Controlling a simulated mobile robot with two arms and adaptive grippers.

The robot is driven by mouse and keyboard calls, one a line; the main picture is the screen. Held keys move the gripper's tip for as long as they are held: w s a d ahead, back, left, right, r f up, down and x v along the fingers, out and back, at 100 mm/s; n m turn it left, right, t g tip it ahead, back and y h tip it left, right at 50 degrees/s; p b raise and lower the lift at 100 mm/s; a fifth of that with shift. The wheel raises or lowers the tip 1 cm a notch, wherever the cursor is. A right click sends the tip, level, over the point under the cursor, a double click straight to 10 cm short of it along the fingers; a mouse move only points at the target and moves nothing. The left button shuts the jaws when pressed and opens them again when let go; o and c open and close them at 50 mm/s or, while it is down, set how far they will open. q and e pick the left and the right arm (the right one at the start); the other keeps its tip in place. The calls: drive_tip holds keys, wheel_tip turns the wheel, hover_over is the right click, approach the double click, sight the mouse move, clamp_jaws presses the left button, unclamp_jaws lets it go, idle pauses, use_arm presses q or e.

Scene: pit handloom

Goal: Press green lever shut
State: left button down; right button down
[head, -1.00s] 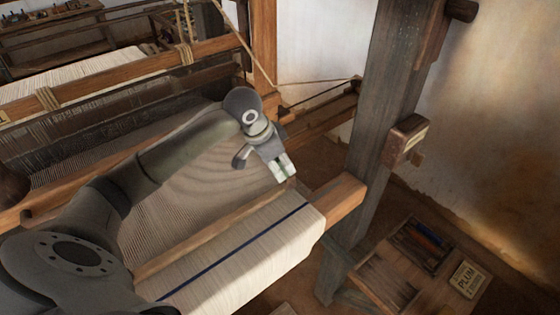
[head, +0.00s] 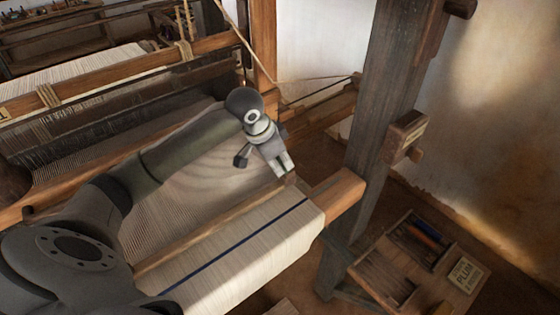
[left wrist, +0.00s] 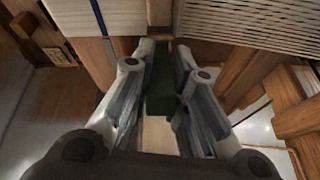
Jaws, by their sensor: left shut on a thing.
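The green lever (left wrist: 160,82) shows in the left wrist view as a dark green block between the two fingers of my left gripper (left wrist: 164,62). The fingers are shut on it, one at each side. In the head view, my left gripper (head: 283,166) is at the right end of the loom, just behind the cloth-covered front beam, pointing down. The lever cannot be made out there, as the fingers hide it. How far the lever is tilted cannot be told. My right gripper is not in view.
The cloth beam (head: 245,245), with a blue stripe, runs in front of the gripper. A thick dark post (head: 380,110) stands to its right. A wooden tray (head: 425,245) and a PLUM label card (head: 463,277) are at the lower right. Warp threads (head: 160,205) stretch below my arm.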

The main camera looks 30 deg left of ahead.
use_arm(q)
drive_tip(key=shift+f, duration=0.1)
drive_tip(key=shift+s+a+f+t+h+b, duration=0.2)
drive_tip(key=shift+s+f+t+h+b, duration=0.15)
drive_tip(key=shift+t+b, duration=0.55)
drive_tip(key=t+b, duration=0.1)
drive_tip(key=b, duration=0.1)
drive_tip(key=s+f+t+h+b, duration=0.1)
drive_tip(key=b, duration=0.1)
drive_tip(key=t+b, duration=0.1)
drive_tip(key=b, duration=0.2)
drive_tip(key=shift+s+a+f+t, duration=0.2)
drive_tip(key=shift+s+f+t, duration=0.05)
drive_tip(key=shift+s+t, duration=0.05)
drive_tip(key=shift+s+t+h+b, duration=0.1)
drive_tip(key=shift+t+h+b, duration=0.25)
drive_tip(key=shift+t+b, duration=0.45)
